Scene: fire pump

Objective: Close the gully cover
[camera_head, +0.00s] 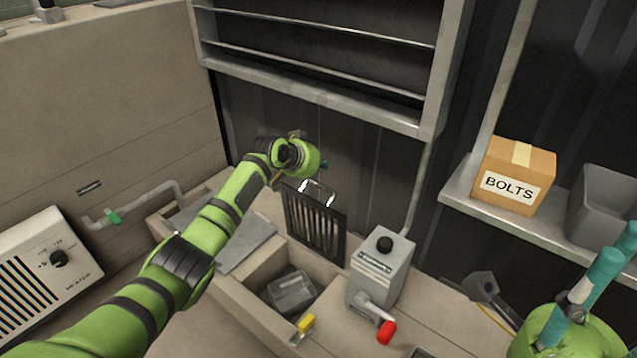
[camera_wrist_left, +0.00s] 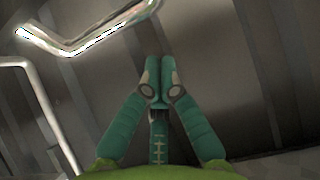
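The gully cover (camera_head: 300,222), a dark slatted grate, stands raised and nearly upright at the back of the counter opening. Its bright metal handle (camera_head: 330,189) is at the top edge. My left gripper (camera_head: 323,166) is just above and behind the handle, mostly hidden by my green wrist. In the left wrist view its teal fingers (camera_wrist_left: 158,77) are together with nothing visible between them. A shiny bent bar, seemingly the handle (camera_wrist_left: 85,44), passes at upper left, apart from the fingers. My right gripper (camera_head: 612,262) is at the lower right; its finger gap is unclear.
The open gully holds a grey bin (camera_head: 292,293), with a yellow piece (camera_head: 305,324) at its front. A grey box (camera_head: 380,268) with a red-tipped lever (camera_head: 386,332) stands right of the cover. A BOLTS carton (camera_head: 514,172) sits on the right shelf.

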